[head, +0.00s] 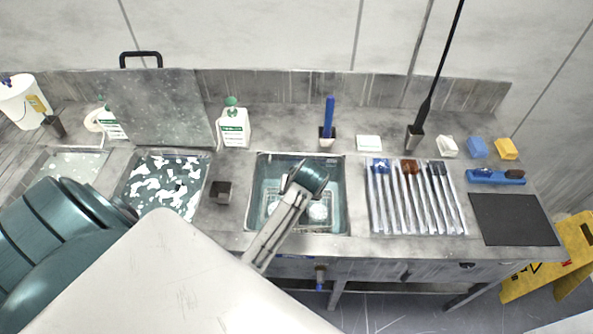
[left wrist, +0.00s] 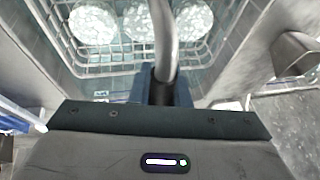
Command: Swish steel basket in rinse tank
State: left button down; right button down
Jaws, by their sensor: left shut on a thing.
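The rinse tank (head: 337,178) is a square steel basin with pale blue-green inside, near the middle of the counter in the head view. The steel basket (head: 318,214) is inside the tank's opening, with pale round discs in it. In the left wrist view the wire basket (left wrist: 120,54) shows three speckled discs and a curved steel handle (left wrist: 164,40). My left gripper (left wrist: 164,90) is shut on that handle, above the basket. In the head view my left arm covers part of the tank. How deep the basket sits cannot be told. My right gripper is out of view.
A basin with white patches (head: 160,188) lies left of the tank, with a small dark cup (head: 221,191) between. A tray of brushes (head: 415,197) lies close on the right. A white bottle (head: 235,127) and a holder with a blue handle (head: 328,120) stand behind.

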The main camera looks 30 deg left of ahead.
pick_arm(q)
jog(key=shift+f+b, duration=1.85)
jog(key=shift+f, duration=3.15)
jog(key=shift+w+r, duration=0.1)
jog(key=shift+r, duration=0.05)
jog(key=shift+r+p, duration=1)
jog(key=shift+p, duration=0.35)
jog(key=shift+f+b, duration=0.5)
jog(key=shift+f, duration=0.65)
